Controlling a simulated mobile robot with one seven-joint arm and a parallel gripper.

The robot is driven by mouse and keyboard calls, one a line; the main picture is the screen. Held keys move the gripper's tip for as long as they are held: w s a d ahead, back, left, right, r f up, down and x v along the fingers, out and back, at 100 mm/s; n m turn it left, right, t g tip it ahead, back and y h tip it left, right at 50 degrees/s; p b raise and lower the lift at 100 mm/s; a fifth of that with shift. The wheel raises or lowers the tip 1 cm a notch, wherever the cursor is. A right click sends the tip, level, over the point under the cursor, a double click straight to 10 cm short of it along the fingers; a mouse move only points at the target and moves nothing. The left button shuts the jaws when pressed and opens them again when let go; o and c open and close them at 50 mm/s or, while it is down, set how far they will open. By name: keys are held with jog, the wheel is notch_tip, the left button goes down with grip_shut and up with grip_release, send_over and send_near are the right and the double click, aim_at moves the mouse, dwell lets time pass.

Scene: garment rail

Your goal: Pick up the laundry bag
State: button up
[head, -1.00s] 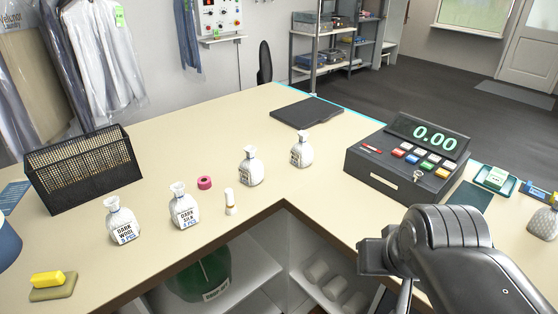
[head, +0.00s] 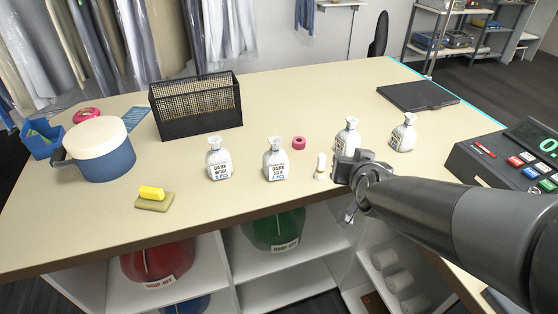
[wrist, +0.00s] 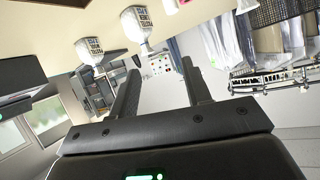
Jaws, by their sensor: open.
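Several small white tied bags stand upright on the counter in the head view. One is labelled DARK WOOL (head: 219,160); another is labelled DARK SILK (head: 276,160). A third bag (head: 346,136) is partly hidden behind my gripper, and a fourth bag (head: 403,133) stands to its right. My gripper (head: 349,213) is at the counter's front edge, near the third bag, and appears apart from the bags. In the wrist view, its two fingers (wrist: 158,80) are spread with nothing between them. Two bags show beyond them there, one at the top (wrist: 135,23) and one further left (wrist: 89,50).
The counter (head: 80,235) also bears a white-lidded blue pot (head: 104,160), a black mesh basket (head: 197,105), a yellow block on a sponge (head: 152,195), a pink roll (head: 298,142), a small white stick (head: 320,167), a dark flat pad (head: 417,96) and a cash register (head: 510,160).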

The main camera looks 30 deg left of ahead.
jog(key=a+f+t+y, duration=0.1)
jog(key=a+f+t, duration=0.15)
jog(key=a, duration=0.75)
jog(key=n+t, duration=0.1)
jog(key=t, duration=0.2)
send_near(275, 146)
jog(key=shift+g+y, duration=0.25)
jog(key=shift+y, duration=0.15)
jog(key=x, duration=1.1)
jog(key=shift+w+d, duration=0.2)
jog(key=shift+w, duration=0.05)
jog(key=shift+c, duration=0.4)
grip_shut()
